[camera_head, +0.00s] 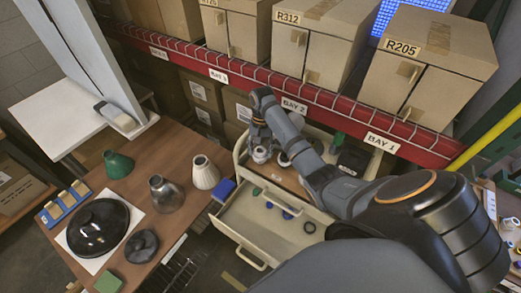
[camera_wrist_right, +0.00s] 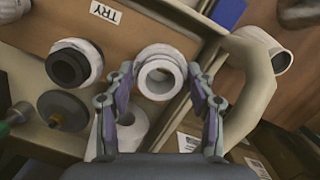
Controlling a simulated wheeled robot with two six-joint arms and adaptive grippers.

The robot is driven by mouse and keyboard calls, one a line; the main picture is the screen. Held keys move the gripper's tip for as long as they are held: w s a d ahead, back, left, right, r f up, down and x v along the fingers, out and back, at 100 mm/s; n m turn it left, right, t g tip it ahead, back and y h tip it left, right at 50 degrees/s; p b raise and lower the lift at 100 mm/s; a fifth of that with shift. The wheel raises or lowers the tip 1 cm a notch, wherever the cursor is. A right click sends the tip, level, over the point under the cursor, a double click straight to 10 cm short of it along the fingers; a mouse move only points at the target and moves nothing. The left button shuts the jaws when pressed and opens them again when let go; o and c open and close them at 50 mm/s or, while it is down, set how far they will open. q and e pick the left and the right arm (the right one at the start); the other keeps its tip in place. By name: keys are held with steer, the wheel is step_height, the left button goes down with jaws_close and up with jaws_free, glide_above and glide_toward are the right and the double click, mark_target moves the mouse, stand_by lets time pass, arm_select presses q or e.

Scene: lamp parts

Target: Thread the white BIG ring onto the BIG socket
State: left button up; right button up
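My right gripper (camera_wrist_right: 160,70) is open, with one finger on each side of a white ring-shaped part (camera_wrist_right: 160,57). Small gaps show between fingertips and part. In the head view my right gripper (camera_head: 261,140) is over the cart's top tray, near small white parts (camera_head: 262,155). Left of the fingers in the wrist view is a white collar around a black core (camera_wrist_right: 68,67). A white cylinder (camera_wrist_right: 131,128) is below, partly hidden by a finger. I cannot tell by size which part is the BIG ring or the BIG socket. My left gripper is not in view.
The cart's drawer (camera_head: 232,226) is open, with a black ring (camera_head: 309,227) and blue pieces inside. Lamp shades, a black dish (camera_head: 97,227) and a blue box (camera_head: 223,190) stand to the left. A red shelf beam (camera_head: 265,78) with cartons runs behind.

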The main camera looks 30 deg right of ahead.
steer(key=o, duration=0.5)
steer(key=shift+f, duration=0.15)
steer(key=shift+r, duration=0.2)
